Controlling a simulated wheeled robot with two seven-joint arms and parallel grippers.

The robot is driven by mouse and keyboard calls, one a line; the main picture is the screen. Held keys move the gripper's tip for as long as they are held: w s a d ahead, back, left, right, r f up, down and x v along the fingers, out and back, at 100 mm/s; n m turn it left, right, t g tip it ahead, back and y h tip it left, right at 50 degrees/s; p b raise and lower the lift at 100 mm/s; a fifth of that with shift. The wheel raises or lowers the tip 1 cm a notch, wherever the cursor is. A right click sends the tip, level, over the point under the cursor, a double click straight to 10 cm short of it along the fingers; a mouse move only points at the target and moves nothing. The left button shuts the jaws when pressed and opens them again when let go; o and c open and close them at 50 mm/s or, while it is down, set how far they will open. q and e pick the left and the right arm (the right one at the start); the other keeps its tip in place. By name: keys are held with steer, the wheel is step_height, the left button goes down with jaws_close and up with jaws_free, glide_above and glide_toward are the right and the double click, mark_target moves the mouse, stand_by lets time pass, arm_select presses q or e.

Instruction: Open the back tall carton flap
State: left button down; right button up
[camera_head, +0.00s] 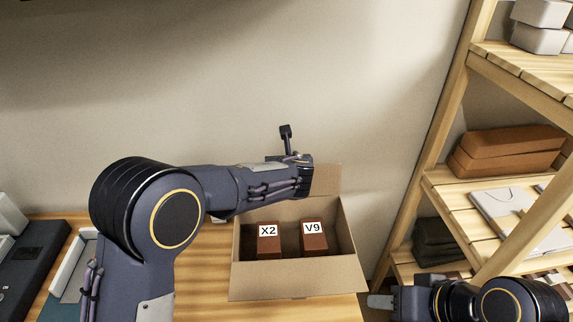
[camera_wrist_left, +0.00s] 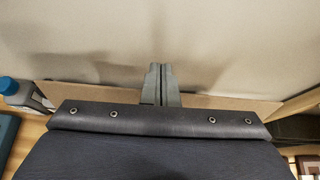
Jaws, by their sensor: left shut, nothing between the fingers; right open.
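The open cardboard carton (camera_head: 345,278) stands on the wooden table. Its back tall flap (camera_head: 328,181) rises at the rear against the wall, partly hidden by my left arm. In the left wrist view the flap (camera_wrist_left: 215,105) shows as a tan strip behind the fingers. My left gripper (camera_wrist_left: 162,84) is shut and empty, its fingertips in front of the flap's strip; I cannot tell whether they touch it. In the head view its fingers are hidden behind my wrist. My right gripper (camera_head: 382,301) is open at the lower right, apart from the carton.
Inside the carton are two brown boxes, labelled X2 (camera_head: 269,245) and V9 (camera_head: 315,240). A wooden shelf rack (camera_head: 455,185) with boxes and folded cloth stands at the right. A dark device (camera_head: 35,262) lies at the left. The wall (camera_head: 390,90) is close behind the carton.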

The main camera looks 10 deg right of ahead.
arm_select(q)
steer(key=shift+w+f, duration=0.15)
steer(key=shift+w, duration=0.4)
steer(key=shift+s, duration=0.1)
stand_by(1.2)
